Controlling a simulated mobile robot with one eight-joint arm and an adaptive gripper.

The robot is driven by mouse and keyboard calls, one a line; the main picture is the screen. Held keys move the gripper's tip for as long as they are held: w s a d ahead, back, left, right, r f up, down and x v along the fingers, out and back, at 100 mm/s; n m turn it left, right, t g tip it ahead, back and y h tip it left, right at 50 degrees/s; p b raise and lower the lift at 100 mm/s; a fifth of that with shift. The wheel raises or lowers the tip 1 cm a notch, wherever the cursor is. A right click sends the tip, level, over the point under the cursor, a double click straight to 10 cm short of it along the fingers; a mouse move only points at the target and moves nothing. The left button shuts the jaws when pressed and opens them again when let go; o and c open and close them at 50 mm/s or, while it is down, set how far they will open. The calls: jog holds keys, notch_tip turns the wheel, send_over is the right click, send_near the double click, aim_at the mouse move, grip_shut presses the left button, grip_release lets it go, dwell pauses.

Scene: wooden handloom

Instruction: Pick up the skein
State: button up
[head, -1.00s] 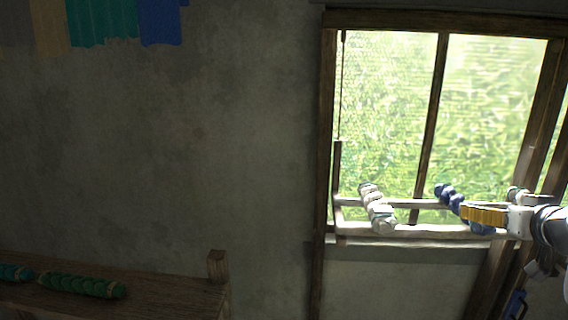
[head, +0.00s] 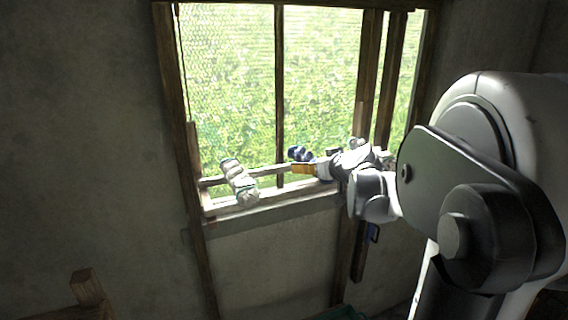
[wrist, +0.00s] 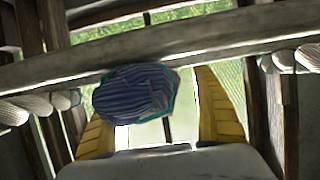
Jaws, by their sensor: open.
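A blue twisted skein (head: 300,154) lies across the rails of a rack at the window. It also shows in the wrist view (wrist: 134,94), end-on, with a teal edge. My gripper (head: 300,169) is at this skein, its yellow fingers partly in front of it in the head view. In the wrist view my gripper (wrist: 158,110) is open, with one yellow finger on each side and the skein's end between them, nearer the left finger. I cannot tell whether that finger touches it. A white-grey skein (head: 238,180) lies on the same rack to the left.
The wooden rack's front rail (wrist: 215,36) runs across above the fingers in the wrist view. More pale skeins (wrist: 300,58) hang on both sides there. Window posts (head: 368,80) stand close to my arm. A wooden post end (head: 86,287) rises at lower left.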

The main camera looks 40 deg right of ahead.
jog(key=shift+s, duration=0.1)
jog(key=c, duration=1.3)
jog(key=shift+c, duration=0.2)
jog(key=shift+r, duration=0.1)
